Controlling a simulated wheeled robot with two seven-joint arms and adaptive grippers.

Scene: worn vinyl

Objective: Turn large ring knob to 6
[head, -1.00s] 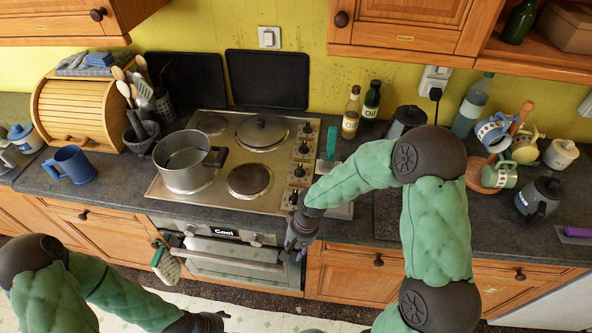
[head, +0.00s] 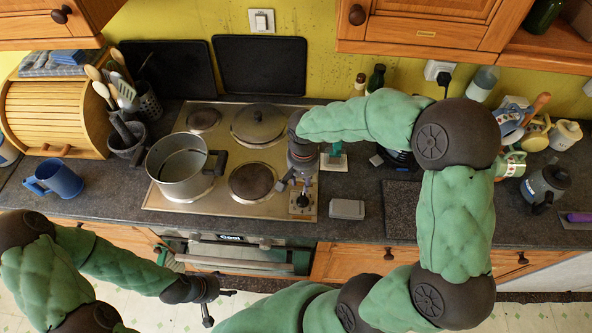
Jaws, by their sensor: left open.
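The steel hob (head: 225,205) has a column of knobs along its right side. The front knob (head: 301,201) shows below my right gripper; the other knobs are largely hidden by the gripper and wrist. The knob markings are too small to read, and I cannot tell which one is the large ring knob. My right gripper (head: 293,187) points down over the knob column, just behind the front knob. Whether it touches a knob, and how far its fingers are apart, is unclear. My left gripper (head: 218,306) is open and empty, low in front of the oven.
A blue mug (head: 58,179) stands at left.

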